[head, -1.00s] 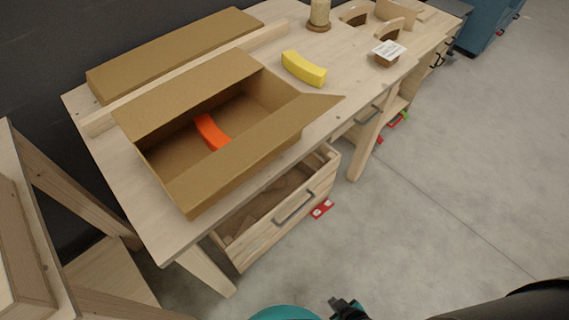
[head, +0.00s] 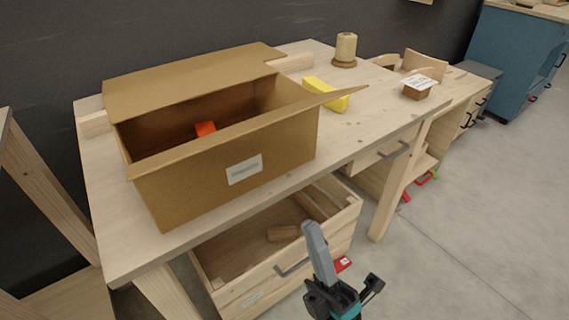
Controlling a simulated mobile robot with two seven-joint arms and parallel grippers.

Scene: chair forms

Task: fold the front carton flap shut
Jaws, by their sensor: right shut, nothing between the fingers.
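The open cardboard carton (head: 225,175) stands on the wooden bench, with a white label on its front wall. Its front flap (head: 215,142) is seen nearly edge-on along the top front edge and is not folded over the opening. The back flap (head: 190,78) leans outward, open. My left gripper is not in view.
An open drawer (head: 235,250) juts out below, close to my right gripper.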

